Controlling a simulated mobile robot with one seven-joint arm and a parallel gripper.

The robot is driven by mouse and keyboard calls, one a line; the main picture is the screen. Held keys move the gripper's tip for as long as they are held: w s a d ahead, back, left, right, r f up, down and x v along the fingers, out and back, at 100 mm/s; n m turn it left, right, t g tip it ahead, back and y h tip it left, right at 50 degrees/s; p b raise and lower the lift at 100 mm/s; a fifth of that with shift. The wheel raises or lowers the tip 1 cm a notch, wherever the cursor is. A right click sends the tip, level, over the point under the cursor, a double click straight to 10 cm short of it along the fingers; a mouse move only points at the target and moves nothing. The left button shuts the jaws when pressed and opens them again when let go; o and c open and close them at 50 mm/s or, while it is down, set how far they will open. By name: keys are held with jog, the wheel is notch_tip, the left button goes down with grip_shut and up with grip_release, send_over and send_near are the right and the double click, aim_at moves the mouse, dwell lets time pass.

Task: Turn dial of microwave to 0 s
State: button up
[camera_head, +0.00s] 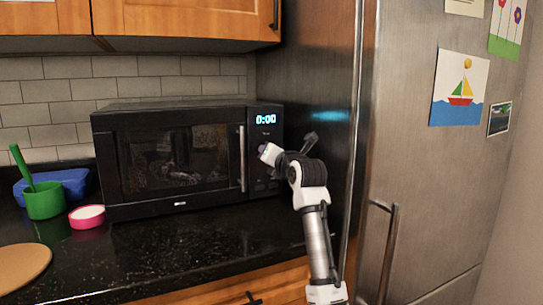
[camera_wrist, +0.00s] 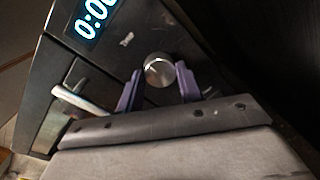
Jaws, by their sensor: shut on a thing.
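The black microwave (camera_head: 165,160) stands on the counter with its door closed. Its display (camera_head: 266,119) reads 0:00 in blue digits, and the display also shows at the upper left of the wrist view (camera_wrist: 93,17). The round silver dial (camera_wrist: 158,70) sits on the control panel. My gripper (camera_wrist: 159,76) has its two purple fingers on either side of the dial and is shut on it. In the head view my gripper (camera_head: 266,151) reaches the microwave's right-hand panel and hides the dial.
The steel fridge (camera_head: 420,170) stands close on the right of my arm. On the counter (camera_head: 160,255) to the left are a green cup (camera_head: 43,202), a pink bowl (camera_head: 87,222) and a blue container (camera_head: 76,184). Wooden cabinets (camera_head: 180,18) hang above.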

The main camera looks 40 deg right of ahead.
jog(key=o, duration=1)
jog(key=shift+s, duration=0.1)
jog(key=b+v, duration=0.2)
jog(key=v, duration=1.1)
jog(key=shift+s+a, duration=0.1)
jog(key=shift+s, duration=0.2)
